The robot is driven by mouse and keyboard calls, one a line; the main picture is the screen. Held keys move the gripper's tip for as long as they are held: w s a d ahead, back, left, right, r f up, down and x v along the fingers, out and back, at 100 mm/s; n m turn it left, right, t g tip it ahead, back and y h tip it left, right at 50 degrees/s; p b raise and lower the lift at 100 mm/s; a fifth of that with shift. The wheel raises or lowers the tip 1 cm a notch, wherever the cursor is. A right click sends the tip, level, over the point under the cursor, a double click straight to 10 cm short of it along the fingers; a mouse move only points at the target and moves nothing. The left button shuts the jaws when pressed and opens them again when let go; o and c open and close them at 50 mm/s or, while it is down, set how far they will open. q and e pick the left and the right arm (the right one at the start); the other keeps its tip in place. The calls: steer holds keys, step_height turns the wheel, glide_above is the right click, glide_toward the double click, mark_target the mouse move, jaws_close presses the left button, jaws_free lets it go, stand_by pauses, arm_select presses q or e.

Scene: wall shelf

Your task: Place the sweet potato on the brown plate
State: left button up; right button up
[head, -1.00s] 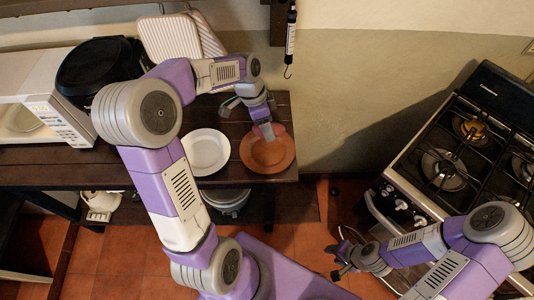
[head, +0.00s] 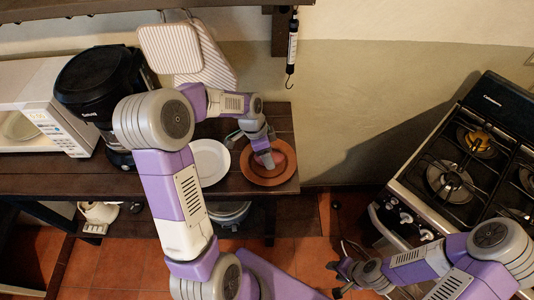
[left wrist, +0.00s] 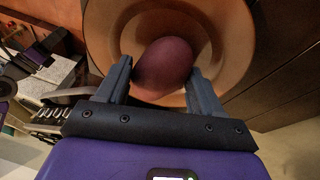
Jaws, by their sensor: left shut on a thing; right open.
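The sweet potato (left wrist: 164,66) is a purplish-red rounded thing between the two fingers of my left gripper (left wrist: 163,82) in the left wrist view. My left gripper is shut on it. The brown plate (head: 250,174) lies near the right end of the dark wooden table, and it also shows in the left wrist view (left wrist: 235,40) behind the sweet potato. The sweet potato is over the inside of the plate; I cannot tell whether it touches the plate. In the head view my left gripper (head: 266,158) mostly hides it. My right gripper (head: 338,279) is open and empty, near the stove.
A white plate (head: 209,160) stands just left of the brown plate. A black appliance (head: 103,85) and a white microwave (head: 45,105) are farther left on the table. A gas stove (head: 450,170) stands at the right. The table's right end is close to the brown plate.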

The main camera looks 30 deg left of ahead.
arm_select(q)
steer(key=shift+f, duration=0.15)
steer(key=o, duration=1.2)
steer(key=shift+o, duration=0.2)
steer(key=shift+r, duration=0.4)
steer(key=p+v, duration=0.2)
steer(key=v, duration=0.9)
steer(key=shift+r+p, duration=0.25)
steer(key=shift+p, duration=0.1)
steer(key=shift+a, duration=0.15)
